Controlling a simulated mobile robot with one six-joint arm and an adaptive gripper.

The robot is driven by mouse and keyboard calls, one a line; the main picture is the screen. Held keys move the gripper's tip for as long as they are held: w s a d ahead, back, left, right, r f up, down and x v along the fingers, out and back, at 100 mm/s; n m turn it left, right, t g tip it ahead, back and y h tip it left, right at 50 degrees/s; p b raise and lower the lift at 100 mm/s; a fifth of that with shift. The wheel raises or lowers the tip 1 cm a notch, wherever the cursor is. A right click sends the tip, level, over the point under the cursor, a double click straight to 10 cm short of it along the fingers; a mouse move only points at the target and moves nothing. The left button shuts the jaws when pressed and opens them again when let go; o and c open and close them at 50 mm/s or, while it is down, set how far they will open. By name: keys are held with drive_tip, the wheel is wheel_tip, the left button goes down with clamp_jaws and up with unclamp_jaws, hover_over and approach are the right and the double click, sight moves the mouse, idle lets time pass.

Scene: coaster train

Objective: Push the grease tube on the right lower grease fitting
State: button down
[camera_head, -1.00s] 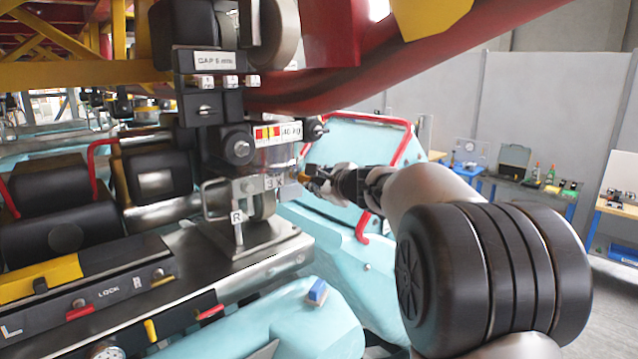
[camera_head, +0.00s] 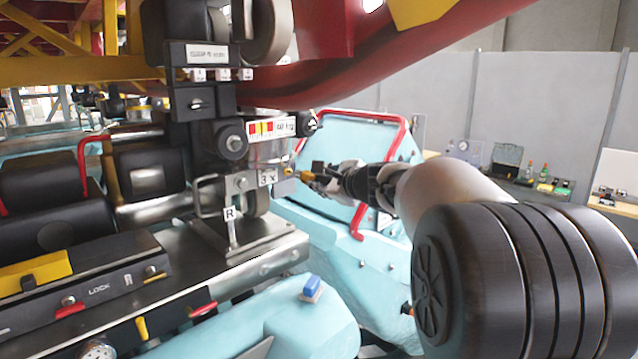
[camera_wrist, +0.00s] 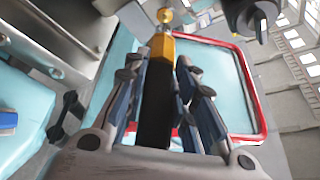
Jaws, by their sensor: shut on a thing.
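My gripper (camera_wrist: 155,95) is shut on the grease tube, which has a black body (camera_wrist: 154,110) and a yellow front sleeve (camera_wrist: 160,47). In the head view the tube's yellow end (camera_head: 306,176) points left towards the bracket with the "3 X" label. A small brass grease fitting (camera_head: 289,171) sits on that bracket. In the wrist view a round brass piece (camera_wrist: 164,16), apparently the fitting, lies just ahead of the tube's tip and nearly in line with it. The head view shows a small gap between them. My gripper (camera_head: 328,183) is right of the bracket.
A black cylindrical part (camera_wrist: 252,14) stands out at the upper right of the wrist view. A red bar (camera_head: 358,222) frames the light-blue panel behind my gripper. A steel base (camera_head: 262,248) lies below the bracket. The red rail (camera_head: 380,68) crosses above.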

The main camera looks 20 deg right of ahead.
drive_tip(key=shift+s+d+r+b, duration=0.1)
drive_tip(key=shift+s+d+b, duration=0.2)
drive_tip(key=shift+s, duration=0.5)
drive_tip(key=shift+s+d+b, duration=0.25)
drive_tip(key=shift+s, duration=0.55)
